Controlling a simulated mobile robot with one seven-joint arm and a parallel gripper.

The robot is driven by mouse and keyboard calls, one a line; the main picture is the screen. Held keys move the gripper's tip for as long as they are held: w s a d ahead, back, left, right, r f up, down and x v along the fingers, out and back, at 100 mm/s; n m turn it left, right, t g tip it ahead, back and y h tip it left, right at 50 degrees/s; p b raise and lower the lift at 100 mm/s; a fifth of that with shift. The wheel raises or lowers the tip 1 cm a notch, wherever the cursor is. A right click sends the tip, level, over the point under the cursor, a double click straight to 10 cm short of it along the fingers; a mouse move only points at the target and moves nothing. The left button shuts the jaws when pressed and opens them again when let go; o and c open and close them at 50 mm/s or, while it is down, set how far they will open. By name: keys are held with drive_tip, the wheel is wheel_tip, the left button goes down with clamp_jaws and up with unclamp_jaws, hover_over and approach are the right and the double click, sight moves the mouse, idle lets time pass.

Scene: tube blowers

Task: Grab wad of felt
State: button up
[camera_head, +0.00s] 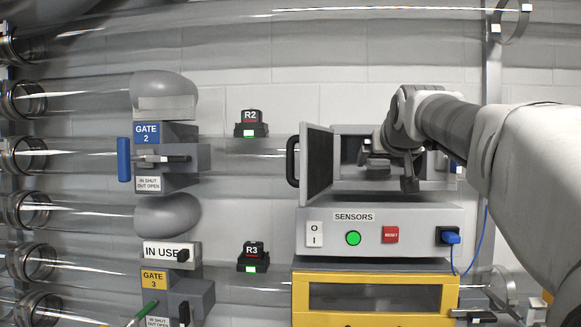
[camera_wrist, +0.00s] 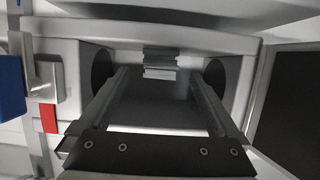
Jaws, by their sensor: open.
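In the wrist view a small grey layered block (camera_wrist: 160,63) lies in the open chamber of the sensor box. It looks like the wad of felt, though I cannot be sure. My gripper (camera_wrist: 160,77) is open, its two fingers reaching into the chamber. The block appears between and just beyond the fingertips, with no clear contact. In the head view my gripper (camera_head: 388,172) is at the open front of the sensor box (camera_head: 380,243). It hides much of the chamber there, and I cannot make out the block.
The chamber door (camera_head: 317,163) stands open on the left; its dark panel is also in the wrist view (camera_wrist: 289,100). Dark round openings are on both chamber sides. A yellow cabinet (camera_head: 300,292) is below. A blue plug (camera_head: 449,237) with a cable is right. Gate 2 (camera_head: 152,160) is left.

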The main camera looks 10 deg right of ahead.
sight(379, 163)
drive_tip(key=shift+p+x, duration=0.5)
drive_tip(key=shift+x, duration=2.2)
drive_tip(key=c, duration=1.4)
drive_tip(key=shift+r, duration=0.15)
drive_tip(key=shift+r, duration=0.25)
wheel_tip(379, 163, up, 3)
drive_tip(key=shift+r+p, duration=0.1)
drive_tip(key=shift+p, duration=0.35)
drive_tip(key=s+a+b, duration=0.1)
drive_tip(key=s, duration=0.5)
drive_tip(key=s+a+b, duration=0.1)
drive_tip(key=s, duration=0.4)
drive_tip(key=s+a+b, duration=0.1)
drive_tip(key=s+b, duration=0.1)
drive_tip(key=s, duration=0.4)
drive_tip(key=shift+s+a+f, duration=0.25)
drive_tip(key=shift+s, duration=0.1)
